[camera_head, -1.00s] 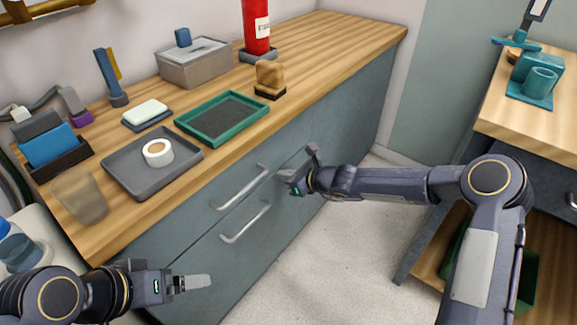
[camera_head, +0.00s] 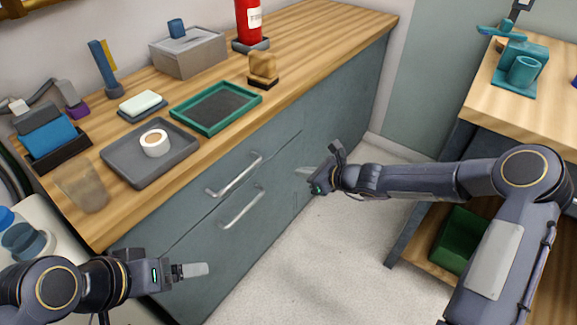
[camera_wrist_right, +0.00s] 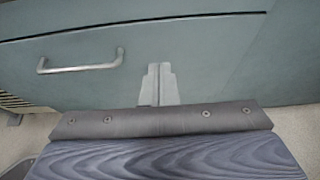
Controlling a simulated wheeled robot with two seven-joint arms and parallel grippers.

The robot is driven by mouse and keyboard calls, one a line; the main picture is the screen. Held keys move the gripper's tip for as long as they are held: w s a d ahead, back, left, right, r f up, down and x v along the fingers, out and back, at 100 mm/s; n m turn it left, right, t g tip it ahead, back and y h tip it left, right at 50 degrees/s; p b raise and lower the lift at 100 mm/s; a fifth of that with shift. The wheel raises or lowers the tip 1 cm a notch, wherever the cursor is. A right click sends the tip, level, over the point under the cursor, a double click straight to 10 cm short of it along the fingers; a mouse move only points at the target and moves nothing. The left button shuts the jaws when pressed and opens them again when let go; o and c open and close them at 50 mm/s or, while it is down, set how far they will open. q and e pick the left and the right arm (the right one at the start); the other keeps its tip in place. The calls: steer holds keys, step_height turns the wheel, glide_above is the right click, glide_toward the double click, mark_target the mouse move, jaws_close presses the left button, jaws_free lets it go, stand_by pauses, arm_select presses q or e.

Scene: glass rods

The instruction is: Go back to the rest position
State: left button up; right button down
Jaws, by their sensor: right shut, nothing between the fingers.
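My right gripper (camera_head: 303,172) hangs in front of the cabinet (camera_head: 300,150), to the right of its drawer handles and clear of them in the head view. Its fingers are shut with nothing between them; the joined fingertips (camera_wrist_right: 160,80) also show in the right wrist view against the cabinet front. My left gripper (camera_head: 205,269) is at the lower left, in front of the cabinet's near end. Its finger shows as one pale plate seen from the side, so its opening cannot be made out.
The wooden counter holds a grey tray (camera_head: 122,172) with a tape roll (camera_head: 154,144), and a green-rimmed tray (camera_head: 207,131). Metal handles (camera_head: 234,175) stick out of the drawers. A second table (camera_head: 480,105) stands at right, near my right arm. Floor between is clear.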

steer(key=s+d+r+n+g+h, duration=0.1)
steer(key=s+d+r+n, duration=0.3)
steer(key=s+r+n, duration=0.35)
steer(key=s+d+r+n+g, duration=0.1)
steer(key=s+d+r+n, duration=0.3)
steer(key=s+r+n, duration=0.4)
steer(key=s+d+f+n+h, duration=0.1)
steer(key=s+d+n+h, duration=0.3)
steer(key=s, duration=0.6)
steer(key=s+d+f+n+h, duration=0.1)
steer(key=s+d+n, duration=0.35)
steer(key=s, duration=0.55)
step_height(320, 180, up, 25)
steer(key=p, duration=2.5)
steer(key=shift+d+f+m+h, duration=0.2)
steer(key=shift+d+m+h, duration=0.1)
steer(key=shift+d, duration=0.15)
